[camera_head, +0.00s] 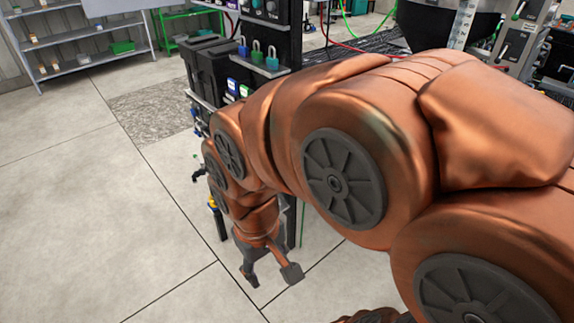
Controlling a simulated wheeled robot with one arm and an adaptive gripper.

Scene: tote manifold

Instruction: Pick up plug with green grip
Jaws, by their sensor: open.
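My copper-coloured arm crosses the right half of the view and bends down to my gripper (270,276). The gripper hangs low over the floor, its two dark fingers apart, with nothing visible between them. I cannot make out for sure a plug with a green grip. Small green and blue pieces (238,89) sit on the dark rack above and behind the wrist, too small to identify. A dark hooked piece (197,167) and a yellow and blue piece (212,204) show at the rack's left edge. My arm hides much of the rack's lower part.
The dark rack (291,29) carries several coloured padlocks (258,52). Black bins (212,72) stand beside it. Grey shelves (84,50) and a green frame (185,14) are at the back left. The tiled floor (90,220) at left is clear. Equipment (519,38) stands at the upper right.

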